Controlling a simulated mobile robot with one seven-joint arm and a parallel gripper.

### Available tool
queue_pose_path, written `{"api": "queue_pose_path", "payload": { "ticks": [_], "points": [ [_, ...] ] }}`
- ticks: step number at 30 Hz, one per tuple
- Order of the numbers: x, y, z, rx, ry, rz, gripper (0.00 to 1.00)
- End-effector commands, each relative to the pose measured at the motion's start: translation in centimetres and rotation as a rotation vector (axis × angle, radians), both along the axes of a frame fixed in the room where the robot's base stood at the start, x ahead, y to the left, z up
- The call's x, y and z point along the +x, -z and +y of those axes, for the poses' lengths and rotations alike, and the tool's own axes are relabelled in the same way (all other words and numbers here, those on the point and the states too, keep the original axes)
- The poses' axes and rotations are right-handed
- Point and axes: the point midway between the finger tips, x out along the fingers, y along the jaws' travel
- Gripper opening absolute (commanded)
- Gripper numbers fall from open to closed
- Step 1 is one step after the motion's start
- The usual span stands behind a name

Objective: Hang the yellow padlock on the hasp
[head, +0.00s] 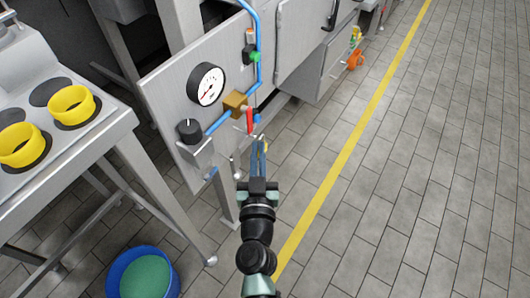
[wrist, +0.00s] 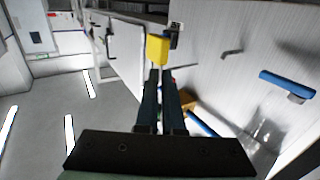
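The yellow padlock (wrist: 158,50) shows as a yellow block at the fingertips of my gripper (wrist: 160,74) in the wrist view. The two dark fingers are close together with a narrow gap, and they seem shut on it; the contact and the shackle are not clear. In the head view my gripper (head: 260,143) points away from me, just right of the near end of the wall panel, and the padlock is mostly hidden there. A dark bracket (wrist: 176,30), perhaps the hasp, is on the panel beside the padlock in the wrist view; I cannot tell if they touch.
The grey panel (head: 165,95) carries a gauge (head: 207,84), a blue pipe (head: 259,40), a brass valve block (head: 235,102) and a red lever (head: 250,121). Left are yellow rings (head: 72,104) on a steel table (head: 75,140) and a blue bucket (head: 117,270). The floor right is clear.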

Motion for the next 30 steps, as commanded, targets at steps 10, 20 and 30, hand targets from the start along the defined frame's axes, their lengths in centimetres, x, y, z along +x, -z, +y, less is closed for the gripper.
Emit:
{"api": "queue_pose_path", "payload": {
  "ticks": [10,20,30],
  "points": [
    [1.1,0.6,1.5,0.0,0.0,0.0,0.0],
    [1.6,0.8,2.2,0.001,-0.003,-0.001,0.0],
    [1.6,0.8,2.4,0.001,-0.009,-0.001,0.0]
  ]
}}
